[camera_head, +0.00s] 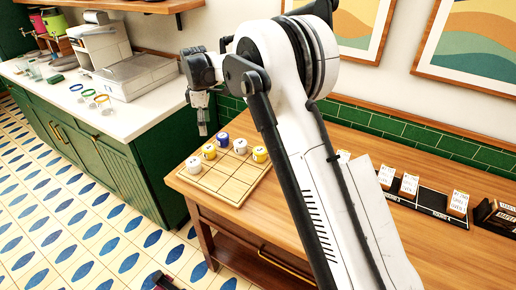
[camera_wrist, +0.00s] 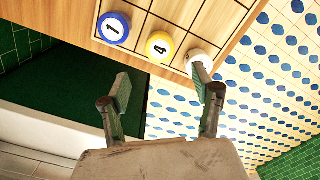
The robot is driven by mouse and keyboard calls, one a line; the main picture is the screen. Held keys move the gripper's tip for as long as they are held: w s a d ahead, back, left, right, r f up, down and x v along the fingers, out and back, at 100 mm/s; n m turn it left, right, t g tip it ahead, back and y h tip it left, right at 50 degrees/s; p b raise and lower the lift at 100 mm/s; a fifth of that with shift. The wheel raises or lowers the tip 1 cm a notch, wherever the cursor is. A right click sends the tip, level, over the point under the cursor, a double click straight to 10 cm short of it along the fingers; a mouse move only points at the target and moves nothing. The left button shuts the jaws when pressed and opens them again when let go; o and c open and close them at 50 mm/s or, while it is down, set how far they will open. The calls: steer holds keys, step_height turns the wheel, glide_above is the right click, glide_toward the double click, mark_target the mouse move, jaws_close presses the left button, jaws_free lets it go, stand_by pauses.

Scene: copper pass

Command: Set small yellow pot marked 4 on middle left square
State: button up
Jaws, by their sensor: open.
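A small yellow pot marked 4 (camera_wrist: 160,46) stands on the gridded wooden board (camera_wrist: 184,14), between a blue pot marked 1 (camera_wrist: 114,28) and a white pot (camera_wrist: 199,61) partly hidden by my finger. In the head view, this yellow pot (camera_head: 209,152) is in the row along the board's (camera_head: 233,187) left edge. Another yellow pot (camera_head: 260,154) stands at the board's right corner; its mark is too small to read. My gripper (camera_head: 203,128) hangs above the board's left edge, apart from the pots. In the wrist view its fingers (camera_wrist: 163,85) are apart and empty.
The board's front squares are bare. A green cabinet (camera_head: 95,165) with a white counter is across a gap at left. Labelled holders (camera_head: 410,187) line the table's back right.

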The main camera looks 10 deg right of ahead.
steer(key=shift+r, duration=0.1)
steer(key=s+d+r+m+t, duration=0.2)
steer(key=s+d+r+m, duration=0.2)
steer(key=s+d+r, duration=0.45)
steer(key=s+d+r+m+t, duration=0.1)
steer(key=s+d+r+m, duration=0.4)
steer(key=s+r, duration=0.5)
steer(key=s+d+f+m+t, duration=0.1)
steer(key=s+d+f+m, duration=0.1)
steer(key=s, duration=0.6)
steer(key=s+d+f+m+t, duration=0.1)
steer(key=s+d+f+m, duration=0.1)
steer(key=s, duration=0.7)
steer(key=s+d+f+m+t, duration=0.2)
steer(key=s+d, duration=0.4)
steer(key=s, duration=0.3)
steer(key=shift+s+f+m, duration=0.15)
steer(key=shift+f+m, duration=0.15)
steer(key=shift+m, duration=0.4)
